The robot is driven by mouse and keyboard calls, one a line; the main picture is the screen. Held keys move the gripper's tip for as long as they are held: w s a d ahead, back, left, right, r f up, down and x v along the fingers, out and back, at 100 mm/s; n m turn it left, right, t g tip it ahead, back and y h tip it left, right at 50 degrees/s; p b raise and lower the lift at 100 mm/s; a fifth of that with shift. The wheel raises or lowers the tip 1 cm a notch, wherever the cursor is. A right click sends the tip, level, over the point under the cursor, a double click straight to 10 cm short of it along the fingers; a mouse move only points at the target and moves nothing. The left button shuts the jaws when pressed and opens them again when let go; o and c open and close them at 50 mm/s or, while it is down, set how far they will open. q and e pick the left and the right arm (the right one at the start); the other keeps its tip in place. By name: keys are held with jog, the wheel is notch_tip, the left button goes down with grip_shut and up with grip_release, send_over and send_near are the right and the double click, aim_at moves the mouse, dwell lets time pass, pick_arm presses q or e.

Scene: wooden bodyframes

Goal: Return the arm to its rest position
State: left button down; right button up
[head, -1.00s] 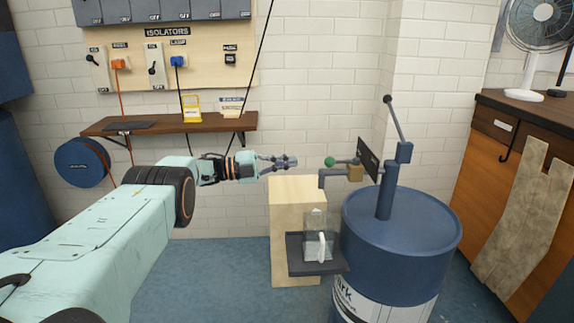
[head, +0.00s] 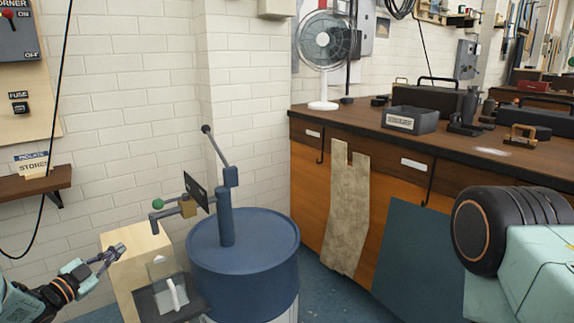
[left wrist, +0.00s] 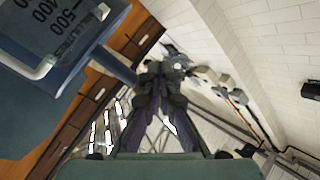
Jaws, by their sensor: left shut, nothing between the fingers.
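My left gripper (head: 112,254) is at the lower left of the head view, in the air beside the top of the pale wooden block (head: 125,262). Its fingers are together and hold nothing. It also shows in the left wrist view (left wrist: 162,72), pointing away from the camera. On the right of the head view, a pale green link and black joint of my right arm show; the right gripper is out of the frame.
A blue drum (head: 262,245) with a hand pump stands right of the block. A dark tray (head: 190,304) with a clear jug (head: 160,268) is in front. A wooden workbench (head: 400,150) runs along the right, with a fan (head: 325,45). A wall shelf (head: 45,184) is at left.

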pick_arm(q)
jog(key=s+d+f+n+g+y, duration=0.2)
jog(key=s+d+f+n, duration=0.2)
jog(key=f, duration=0.3)
jog(key=s+d+f+n+g+y, duration=0.2)
jog(key=s+d+f+n+y, duration=0.15)
jog(key=f, duration=0.35)
jog(key=s+d+f+n+g+p, duration=0.1)
jog(key=s+d+f+n+g, duration=0.15)
jog(key=s, duration=0.45)
jog(key=s+d+f+n+g+p, duration=0.1)
jog(key=s+d+f+n+g, duration=0.1)
jog(key=s+d+f, duration=0.3)
jog(key=s+d+r+n+g+p, duration=0.1)
jog(key=s+d+g, duration=0.2)
jog(key=s, duration=0.8)
jog(key=s+d+r+n+g, duration=0.1)
jog(key=s+d+g, duration=0.2)
jog(key=s, duration=0.7)
jog(key=s+d+r+m+g+p, duration=0.1)
jog(key=s+d+r+g+p, duration=0.1)
jog(key=s+r, duration=0.5)
jog(key=shift+s+g+y, duration=0.35)
jog(key=shift+s, duration=1.4)
